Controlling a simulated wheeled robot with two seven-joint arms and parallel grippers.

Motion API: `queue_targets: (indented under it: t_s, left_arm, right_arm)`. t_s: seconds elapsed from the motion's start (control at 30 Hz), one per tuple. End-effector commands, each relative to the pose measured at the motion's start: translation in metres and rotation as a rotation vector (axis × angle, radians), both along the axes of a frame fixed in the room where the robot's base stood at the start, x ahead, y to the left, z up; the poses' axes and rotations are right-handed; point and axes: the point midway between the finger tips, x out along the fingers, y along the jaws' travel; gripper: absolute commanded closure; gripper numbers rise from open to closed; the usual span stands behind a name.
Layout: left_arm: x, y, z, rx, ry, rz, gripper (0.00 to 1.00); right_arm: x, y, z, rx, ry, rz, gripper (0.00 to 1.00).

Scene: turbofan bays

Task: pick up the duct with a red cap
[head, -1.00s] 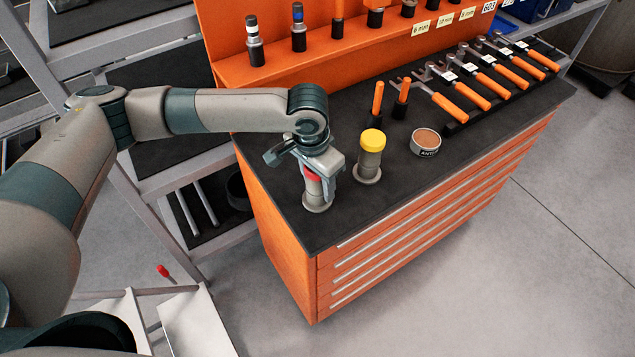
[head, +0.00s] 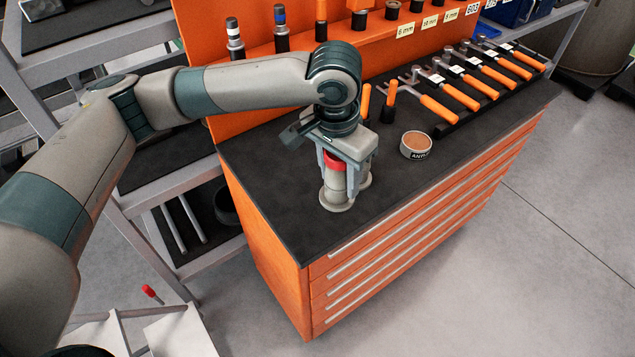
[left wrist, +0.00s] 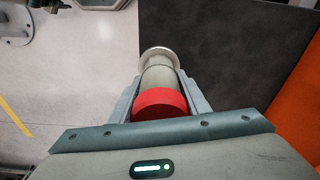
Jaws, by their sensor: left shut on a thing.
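The duct with a red cap (head: 335,190) is a grey cylinder with a flanged foot. My left gripper (head: 343,165) is shut on it just below the cap, from above, and holds it upright. It appears raised above the black cabinet top, near the left front edge. In the left wrist view the red cap (left wrist: 159,103) sits between the fingers (left wrist: 160,100), with the flange beyond it. My right gripper is not in view.
An orange cabinet (head: 262,220) with a black top carries a round tin (head: 416,145) and a rack of orange-handled wrenches (head: 460,95). An orange back panel (head: 225,95) with tools rises behind. The front right of the top is clear. Grey shelving (head: 160,190) stands left.

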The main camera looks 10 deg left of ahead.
Motion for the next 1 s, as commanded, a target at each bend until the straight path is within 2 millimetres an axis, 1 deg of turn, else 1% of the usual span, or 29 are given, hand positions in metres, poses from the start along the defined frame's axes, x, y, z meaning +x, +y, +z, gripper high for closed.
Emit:
queue_targets:
  t_s: [0.03, 0.1, 0.3, 0.5, 1.0]
  left_arm:
    - [-0.002, -0.010, 0.004, -0.003, -0.002, -0.004, 0.84]
    - [-0.005, -0.020, 0.010, -0.003, -0.003, -0.003, 0.84]
    - [-0.011, -0.038, 0.023, -0.002, -0.001, -0.001, 0.84]
    - [-0.013, -0.043, 0.028, -0.001, -0.001, 0.001, 0.84]
    - [-0.013, -0.043, 0.028, -0.001, 0.000, -0.002, 0.84]
  right_arm:
    - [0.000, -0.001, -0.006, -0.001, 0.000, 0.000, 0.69]
    - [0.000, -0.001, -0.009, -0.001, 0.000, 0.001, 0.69]
    - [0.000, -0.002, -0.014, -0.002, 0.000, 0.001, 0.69]
    - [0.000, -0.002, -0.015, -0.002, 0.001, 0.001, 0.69]
    - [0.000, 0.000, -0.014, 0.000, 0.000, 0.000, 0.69]
